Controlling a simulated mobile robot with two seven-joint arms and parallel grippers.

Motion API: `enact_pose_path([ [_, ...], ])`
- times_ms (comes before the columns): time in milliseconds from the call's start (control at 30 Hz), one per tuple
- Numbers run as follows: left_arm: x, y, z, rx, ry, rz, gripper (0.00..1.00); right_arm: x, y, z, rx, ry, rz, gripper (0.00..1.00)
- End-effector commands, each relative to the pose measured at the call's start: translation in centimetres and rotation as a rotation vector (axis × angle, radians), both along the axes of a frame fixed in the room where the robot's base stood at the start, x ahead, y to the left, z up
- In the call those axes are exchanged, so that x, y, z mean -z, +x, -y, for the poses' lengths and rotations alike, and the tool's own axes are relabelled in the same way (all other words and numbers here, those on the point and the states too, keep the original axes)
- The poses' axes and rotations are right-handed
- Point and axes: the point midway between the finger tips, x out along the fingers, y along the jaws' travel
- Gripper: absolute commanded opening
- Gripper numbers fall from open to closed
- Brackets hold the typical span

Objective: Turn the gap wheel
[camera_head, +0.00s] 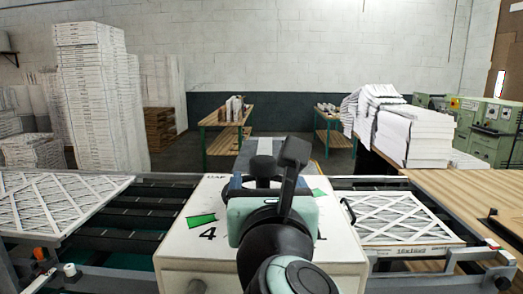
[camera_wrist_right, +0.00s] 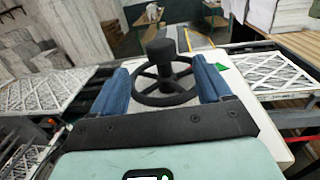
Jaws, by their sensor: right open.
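The gap wheel is a black spoked handwheel with a thick central hub (camera_wrist_right: 160,52), and it stands on a white box (camera_head: 185,255) marked with a "4". In the head view its hub (camera_head: 263,166) shows, but my right gripper hides most of the rim. In the wrist view the wheel's rim lies between the two blue fingers of my right gripper (camera_wrist_right: 163,82). The fingers are open, one on each side of the wheel; I cannot tell whether they touch it. The right gripper's teal body (camera_head: 275,210) is over the box. My left gripper is not in view.
Green patches (camera_head: 201,220) mark the box top. Framed filters lie on the left (camera_head: 55,200) and right (camera_head: 400,220) of the box, over a dark conveyor (camera_head: 125,220). A wooden table (camera_head: 480,190) is at right. Tall white stacks (camera_head: 90,90) stand behind.

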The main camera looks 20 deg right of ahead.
Motion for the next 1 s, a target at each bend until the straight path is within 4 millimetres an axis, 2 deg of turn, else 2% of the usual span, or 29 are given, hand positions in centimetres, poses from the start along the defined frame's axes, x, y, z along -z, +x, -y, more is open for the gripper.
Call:
enact_pose_path([
  [167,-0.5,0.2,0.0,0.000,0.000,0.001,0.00,-0.1,2.0,0.8,0.004,-0.001,-0.001,0.78],
  [600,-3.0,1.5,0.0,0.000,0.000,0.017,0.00,-0.1,10.2,3.9,0.003,-0.001,0.000,0.78],
  [800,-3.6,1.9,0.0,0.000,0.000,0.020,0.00,0.0,12.0,4.6,0.002,-0.001,0.000,0.78],
  [1000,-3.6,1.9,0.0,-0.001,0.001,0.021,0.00,0.0,12.4,4.8,0.001,-0.001,0.000,0.78],
])
